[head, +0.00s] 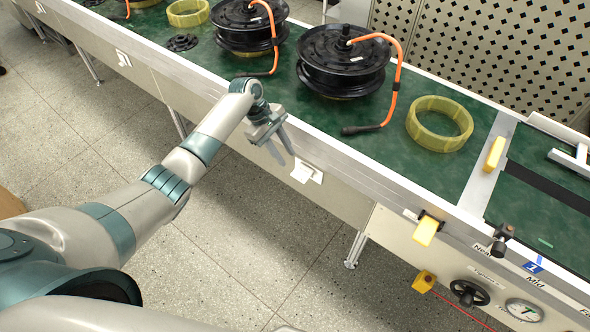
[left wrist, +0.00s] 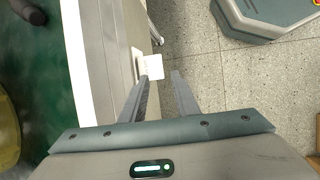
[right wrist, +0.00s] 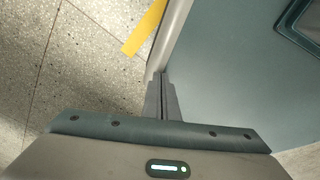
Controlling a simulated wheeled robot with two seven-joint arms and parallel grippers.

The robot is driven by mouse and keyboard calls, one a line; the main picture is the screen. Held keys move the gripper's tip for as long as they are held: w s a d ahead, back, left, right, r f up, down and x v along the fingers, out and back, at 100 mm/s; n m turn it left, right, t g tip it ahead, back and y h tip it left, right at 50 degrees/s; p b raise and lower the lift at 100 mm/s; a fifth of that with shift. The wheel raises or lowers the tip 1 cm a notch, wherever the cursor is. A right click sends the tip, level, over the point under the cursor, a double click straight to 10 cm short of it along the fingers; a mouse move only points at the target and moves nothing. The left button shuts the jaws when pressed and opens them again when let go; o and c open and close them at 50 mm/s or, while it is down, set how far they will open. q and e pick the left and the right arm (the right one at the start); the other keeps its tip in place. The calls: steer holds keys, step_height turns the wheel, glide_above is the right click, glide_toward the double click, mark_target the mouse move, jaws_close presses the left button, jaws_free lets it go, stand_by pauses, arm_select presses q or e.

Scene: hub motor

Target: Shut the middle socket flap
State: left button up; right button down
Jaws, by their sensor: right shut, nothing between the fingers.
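The middle socket is on the conveyor's front side panel, with its white flap (head: 301,174) standing out from the panel. In the left wrist view the flap (left wrist: 153,67) shows as a pale square just beyond my left fingertips. My left gripper (head: 284,160) is beside the socket, to its left in the head view, pointing down with its fingers a little apart and nothing between them. It also shows in the left wrist view (left wrist: 159,76). Whether a finger touches the flap I cannot tell. My right gripper (right wrist: 161,76) is shut and empty, away from the conveyor.
Another socket (head: 123,58) is farther left on the panel. Black hub motors (head: 342,68) with orange cables and yellow rings (head: 439,124) stand on the green belt. The floor in front is clear.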

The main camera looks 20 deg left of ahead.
mark_target(297, 174)
arm_select(q)
steer(key=x, duration=0.9)
steer(key=shift+r, duration=0.1)
jaws_close()
